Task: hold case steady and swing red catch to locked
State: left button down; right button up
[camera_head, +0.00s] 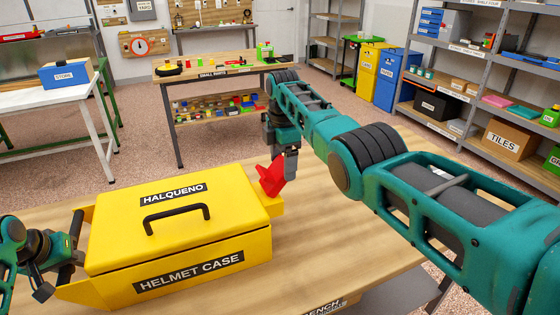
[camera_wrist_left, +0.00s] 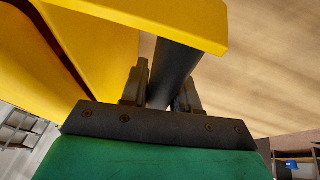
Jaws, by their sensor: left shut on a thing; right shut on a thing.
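The yellow helmet case (camera_head: 180,235) sits lid closed on the wooden workbench, with a black handle (camera_head: 177,217) on its lid. A red catch (camera_head: 271,176) stands up at the case's right end, tilted. My right gripper (camera_head: 290,166) is shut on the red catch and covers part of it. My left gripper (camera_head: 75,248) is at the case's left end. In the left wrist view it is shut on a black side bar (camera_wrist_left: 174,72), under a yellow arm of the case (camera_wrist_left: 150,18). The catch's pivot is hard to make out.
The bench top (camera_head: 345,235) is bare right of the case, below my right arm. Beyond the bench stand a white table (camera_head: 40,98) with a blue box (camera_head: 66,74), a small-parts table (camera_head: 220,70), bins (camera_head: 388,75) and steel shelving (camera_head: 480,60).

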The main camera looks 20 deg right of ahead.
aim_at(276, 170)
jog(key=shift+f, duration=0.1)
jog(key=c, duration=0.8)
jog(key=a+h, duration=0.2)
jog(key=shift+a+r+h, duration=0.3)
jog(key=shift+r+h, duration=0.05)
jog(key=shift+h, duration=0.05)
jog(key=shift+c, duration=0.2)
jog(key=shift+s+a+h, duration=0.1)
jog(key=shift+a+h, duration=0.3)
jog(key=shift+h, duration=0.3)
jog(key=o, duration=1.5)
jog(key=shift+d+r, duration=0.1)
jog(key=shift+r, duration=0.1)
jog(key=v, duration=1.2)
